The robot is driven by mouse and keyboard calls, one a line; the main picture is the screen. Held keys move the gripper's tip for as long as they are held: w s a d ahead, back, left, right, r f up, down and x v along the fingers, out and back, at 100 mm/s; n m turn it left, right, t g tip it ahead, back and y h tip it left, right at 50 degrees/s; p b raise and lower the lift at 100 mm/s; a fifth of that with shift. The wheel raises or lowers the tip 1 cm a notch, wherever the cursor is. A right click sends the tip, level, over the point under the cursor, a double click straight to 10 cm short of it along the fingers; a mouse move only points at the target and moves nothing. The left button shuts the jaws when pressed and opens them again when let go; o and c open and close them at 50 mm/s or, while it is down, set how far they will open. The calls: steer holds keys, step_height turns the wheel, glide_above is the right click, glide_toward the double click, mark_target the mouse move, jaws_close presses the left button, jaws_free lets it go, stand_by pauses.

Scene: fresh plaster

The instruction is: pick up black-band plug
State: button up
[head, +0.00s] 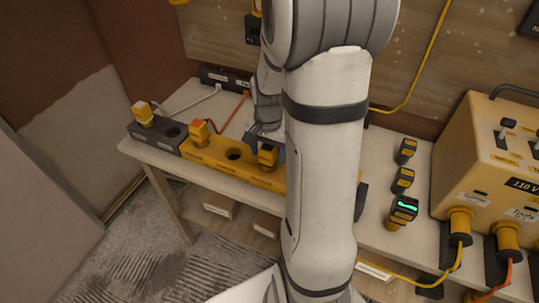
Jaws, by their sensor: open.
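A yellow plug with a dark marking (268,158) sits in the yellow socket block (215,151) on the bench; I take it for the black-band plug, but the band is hard to make out. My gripper (267,146) is open and right at this plug, with a dark finger beside its right side. My arm hides the right end of the block. An orange-yellow plug (199,131) stands farther left on the same block, next to an open dark hole (234,154). Another yellow plug with a pale band (143,113) stands in the dark grey block (156,133) at the left.
A yellow 110 V box (495,160) with plugged cables stands at the right. A black power strip (225,80) lies at the back.

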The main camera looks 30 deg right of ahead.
steer(key=shift+f, duration=0.65)
steer(key=shift+c, duration=0.5)
steer(key=c, duration=1)
